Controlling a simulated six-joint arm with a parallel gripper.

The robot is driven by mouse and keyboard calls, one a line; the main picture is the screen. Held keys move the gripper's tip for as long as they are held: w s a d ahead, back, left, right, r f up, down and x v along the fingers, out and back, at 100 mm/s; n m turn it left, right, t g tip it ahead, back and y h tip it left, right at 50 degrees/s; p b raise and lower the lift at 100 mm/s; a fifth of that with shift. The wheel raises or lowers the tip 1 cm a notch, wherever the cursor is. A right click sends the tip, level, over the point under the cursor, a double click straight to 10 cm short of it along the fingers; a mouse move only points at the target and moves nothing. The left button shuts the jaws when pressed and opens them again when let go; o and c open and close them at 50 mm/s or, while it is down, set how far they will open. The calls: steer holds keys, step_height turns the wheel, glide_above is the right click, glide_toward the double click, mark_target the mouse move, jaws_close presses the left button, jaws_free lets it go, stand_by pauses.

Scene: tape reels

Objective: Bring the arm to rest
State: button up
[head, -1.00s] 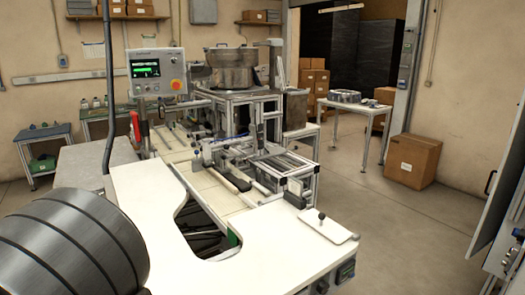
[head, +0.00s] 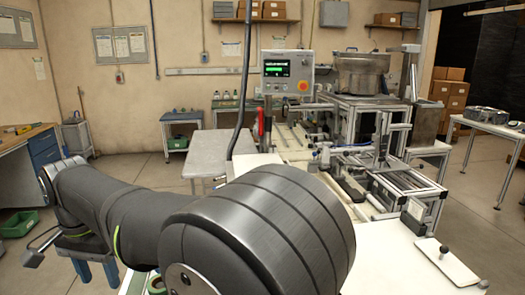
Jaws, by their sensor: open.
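My arm fills the lower left of the head view, with a large grey ribbed joint in front and a dark link running left from it. I cannot make out my gripper or its jaws in this view. A small green ring-shaped thing, perhaps a tape reel (head: 157,285), shows partly at the bottom edge below the arm. The arm hides much of the white worktop (head: 385,262).
A machine with a control panel (head: 287,73) and a metal bowl (head: 361,74) stands behind the worktop. A plate with a knob (head: 445,262) lies at the right. A workbench (head: 28,150) and a green bin (head: 18,222) are at far left. Open floor lies between.

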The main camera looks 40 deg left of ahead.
step_height(320, 180, down, 15)
steer(key=shift+r, duration=0.1)
steer(key=n, duration=0.8)
steer(key=shift+n, duration=0.4)
steer(key=n, duration=0.8)
stand_by(0.5)
steer(key=m, duration=0.4)
steer(key=shift+m, duration=0.4)
steer(key=m, duration=0.4)
steer(key=shift+m, duration=0.4)
